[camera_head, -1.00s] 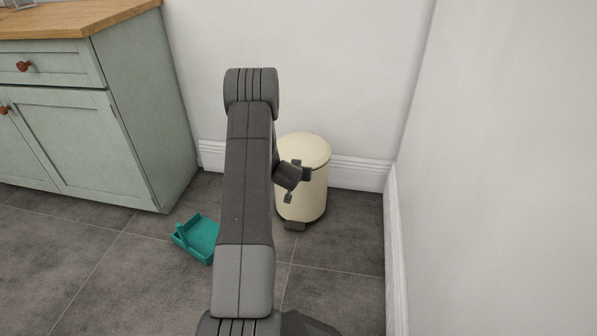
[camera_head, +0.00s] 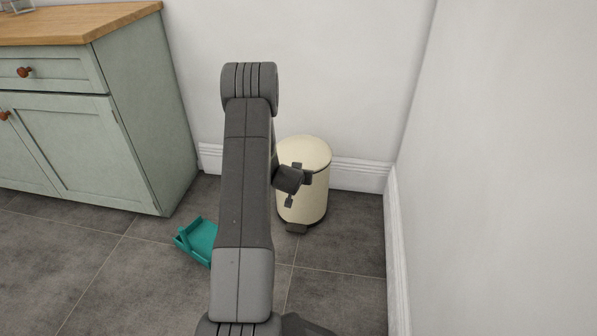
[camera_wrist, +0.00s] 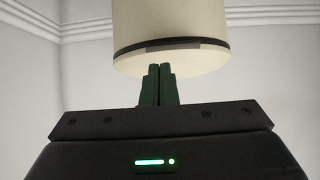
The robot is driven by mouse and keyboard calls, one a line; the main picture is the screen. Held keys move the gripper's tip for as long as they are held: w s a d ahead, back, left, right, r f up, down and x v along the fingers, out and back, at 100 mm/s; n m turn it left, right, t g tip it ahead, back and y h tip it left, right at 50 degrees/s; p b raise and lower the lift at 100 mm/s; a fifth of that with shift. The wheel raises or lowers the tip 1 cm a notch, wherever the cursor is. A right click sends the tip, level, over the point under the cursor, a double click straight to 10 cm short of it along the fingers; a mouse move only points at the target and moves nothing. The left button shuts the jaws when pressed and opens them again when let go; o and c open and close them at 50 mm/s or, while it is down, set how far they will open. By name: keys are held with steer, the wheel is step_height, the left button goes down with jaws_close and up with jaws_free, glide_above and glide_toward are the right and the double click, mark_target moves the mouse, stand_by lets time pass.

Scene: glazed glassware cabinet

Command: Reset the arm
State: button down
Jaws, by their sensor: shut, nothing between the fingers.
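My arm (camera_head: 243,190) stands raised in the middle of the head view, its elbow at the top. In the wrist view my gripper (camera_wrist: 159,68) has its two fingers together, with nothing between them. In the head view the fingers are mostly hidden, and part of the wrist (camera_head: 289,178) shows in front of the cream bin. The wrist view shows the cream bin (camera_wrist: 172,25) beyond the fingertips; I cannot tell how far off it is.
A cream pedal bin (camera_head: 312,201) stands on the floor by the back wall. A teal dustpan (camera_head: 197,240) lies left of my arm, partly hidden by it. A green cabinet (camera_head: 150,120) with a wooden top stands at left. A white wall (camera_head: 500,170) closes the right side.

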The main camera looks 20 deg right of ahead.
steer(key=s+a+f+p, duration=0.1)
steer(key=s+a+f, duration=0.1)
steer(key=s, duration=0.3)
steer(key=shift+s+a, duration=0.35)
steer(key=shift+a, duration=0.35)
steer(key=w+d+r+b, duration=0.1)
steer(key=w+d+b, duration=0.1)
steer(key=w+d, duration=0.3)
steer(key=shift+w, duration=1.5)
steer(key=shift+r, duration=0.1)
